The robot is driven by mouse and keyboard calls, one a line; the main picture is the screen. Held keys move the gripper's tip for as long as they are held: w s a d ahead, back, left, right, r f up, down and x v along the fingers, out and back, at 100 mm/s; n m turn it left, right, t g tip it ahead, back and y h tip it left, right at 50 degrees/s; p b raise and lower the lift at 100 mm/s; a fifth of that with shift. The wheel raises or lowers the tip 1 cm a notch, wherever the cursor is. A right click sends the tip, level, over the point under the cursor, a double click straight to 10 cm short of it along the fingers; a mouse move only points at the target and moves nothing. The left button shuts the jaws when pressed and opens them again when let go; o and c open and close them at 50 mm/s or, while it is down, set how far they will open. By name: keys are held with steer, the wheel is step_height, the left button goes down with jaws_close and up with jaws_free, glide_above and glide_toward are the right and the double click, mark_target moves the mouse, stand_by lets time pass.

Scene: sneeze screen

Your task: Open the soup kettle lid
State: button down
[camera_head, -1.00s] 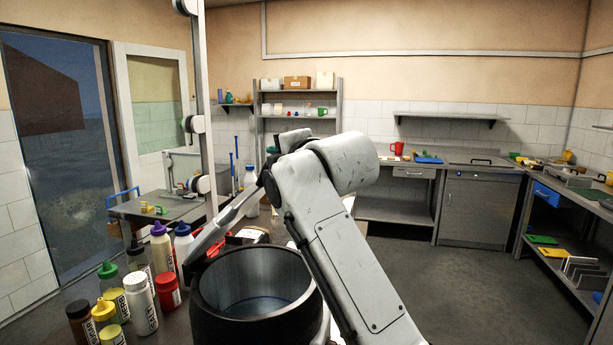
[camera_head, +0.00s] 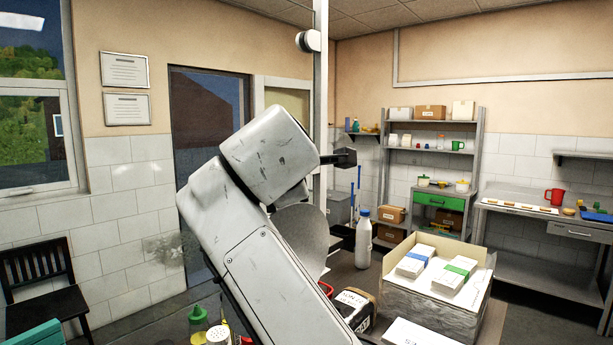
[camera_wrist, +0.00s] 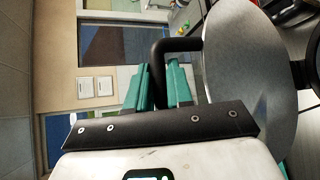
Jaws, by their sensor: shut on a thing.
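The soup kettle lid (camera_wrist: 245,85) is a grey disc standing steeply on edge at the right of the wrist view. Its black bent handle (camera_wrist: 180,44) reaches in between the teal fingers of my gripper (camera_wrist: 161,88), which is shut on it. In the head view part of the lid (camera_head: 303,240) shows as a grey disc behind my arm; my gripper is hidden there. The kettle body is not clearly visible in either view now.
An open box of cartons (camera_head: 432,310), a white bottle (camera_head: 363,240) and a dark labelled container (camera_head: 354,308) stand right of my arm. Condiment bottles (camera_head: 198,325) are low in front. A dark chair (camera_head: 45,285) stands at left.

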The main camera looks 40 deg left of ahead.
steer(key=shift+a, duration=0.1)
stand_by(0.3)
steer(key=c, duration=1.1)
jaws_free()
steer(key=b+v, duration=0.4)
steer(key=v, duration=0.6)
steer(key=shift+s+d+r, duration=0.1)
steer(key=shift+s+d, duration=0.15)
